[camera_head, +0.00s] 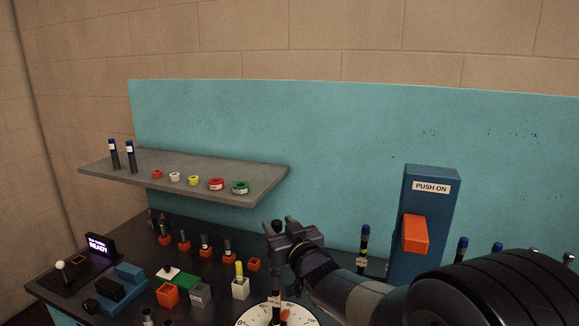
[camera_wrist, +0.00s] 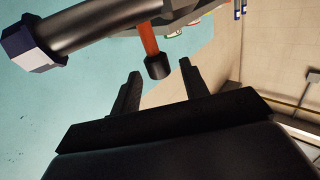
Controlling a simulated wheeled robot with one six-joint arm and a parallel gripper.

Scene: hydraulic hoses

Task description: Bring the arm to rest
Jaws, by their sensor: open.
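My gripper (camera_head: 276,240) is in the lower middle of the head view, above the bench and partly over a white dial (camera_head: 250,320). In the wrist view its two dark fingers (camera_wrist: 160,88) stand apart with nothing clamped between them. A black-ended orange rod (camera_wrist: 151,45) shows just beyond the fingertips; I cannot tell whether it touches them. A dark hose end with a blue hex fitting (camera_wrist: 28,45) crosses the upper left of the wrist view. My forearm hides part of the bench at the lower right.
A blue PUSH ON post (camera_head: 431,188) with an orange block stands right of my gripper, a blue-topped hose (camera_head: 364,240) beside it. A grey shelf (camera_head: 215,168) holds two hoses and coloured rings. Several orange holders (camera_head: 167,294) and a READY display (camera_head: 99,246) occupy the bench's left.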

